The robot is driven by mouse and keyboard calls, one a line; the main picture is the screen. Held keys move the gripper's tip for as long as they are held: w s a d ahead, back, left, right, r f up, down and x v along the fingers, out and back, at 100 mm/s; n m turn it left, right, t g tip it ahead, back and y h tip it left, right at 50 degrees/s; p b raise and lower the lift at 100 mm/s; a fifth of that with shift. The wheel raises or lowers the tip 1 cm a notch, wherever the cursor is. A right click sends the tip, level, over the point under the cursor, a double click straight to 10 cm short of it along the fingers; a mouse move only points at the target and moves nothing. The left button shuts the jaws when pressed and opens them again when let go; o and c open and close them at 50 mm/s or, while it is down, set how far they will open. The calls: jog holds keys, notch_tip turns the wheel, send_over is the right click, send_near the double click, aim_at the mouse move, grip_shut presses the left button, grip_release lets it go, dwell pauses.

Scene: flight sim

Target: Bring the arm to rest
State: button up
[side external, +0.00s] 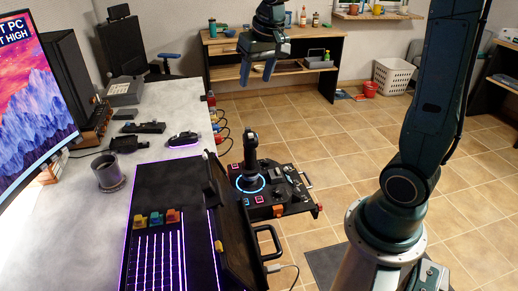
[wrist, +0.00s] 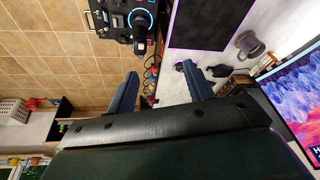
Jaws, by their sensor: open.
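My gripper (side external: 257,68) hangs in the air at the top middle of the side view, above the floor and in front of the workbench at the back. Its two blue fingers point down and stand apart, with nothing between them. In the wrist view my gripper (wrist: 160,95) also shows its fingers spread and empty. My arm's base and lower links stand at the right of the side view. The joystick (side external: 250,160) stands upright on its black panel (side external: 290,205) at the desk's edge, well apart from my gripper. The joystick also shows in the wrist view (wrist: 140,28).
The grey desk (side external: 160,95) carries a monitor (side external: 38,95), a mug (side external: 108,172), a mouse (side external: 184,139) and a black console (side external: 165,195) with lit purple lines. A wooden workbench (side external: 225,48) and a white basket (side external: 394,76) stand behind. The tiled floor between is open.

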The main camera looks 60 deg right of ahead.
jog(key=s+a+n+t, duration=0.1)
jog(key=s+a, duration=0.4)
jog(key=s, duration=0.5)
jog(key=s+a+n+t, duration=0.1)
jog(key=s+a+n, duration=0.2)
jog(key=s, duration=0.7)
jog(key=shift+s+a+r+n+y, duration=0.2)
jog(key=shift+a+r+n+y, duration=0.15)
jog(key=shift+a, duration=0.55)
jog(key=shift+w, duration=0.1)
